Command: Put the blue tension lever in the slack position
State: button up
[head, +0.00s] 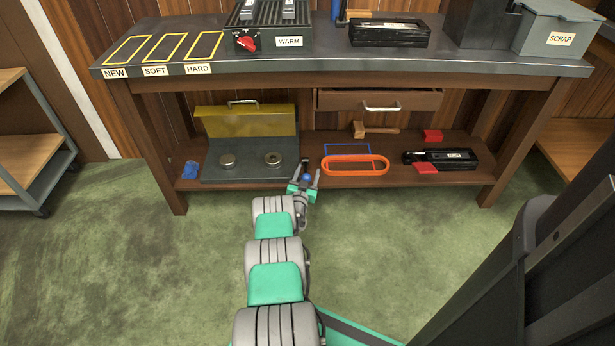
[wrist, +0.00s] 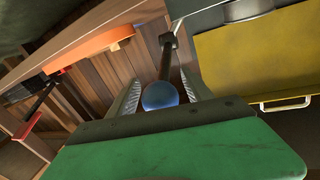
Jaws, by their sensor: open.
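The tension lever shows in the wrist view as a dark rod with a blue ball knob (wrist: 160,96). The rod runs up from the knob to a dark pivot block beside the grey plate. In the head view the blue knob (head: 307,177) is small, at the right front corner of the grey machine (head: 245,175) on the lower shelf. My gripper (head: 303,186) is at the shelf's front edge. In the wrist view its two fingers (wrist: 161,90) are apart, one on each side of the knob. I cannot tell whether either finger touches it.
The machine has two round pulleys and a raised yellow cover (head: 247,121). An orange belt (head: 355,171) lies right of the lever, in front of a blue outline. A mallet (head: 375,130), red blocks and a black tool (head: 445,159) lie farther right. A drawer (head: 380,101) hangs above.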

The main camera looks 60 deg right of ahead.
grip_shut()
dwell(0.7)
dwell(0.3)
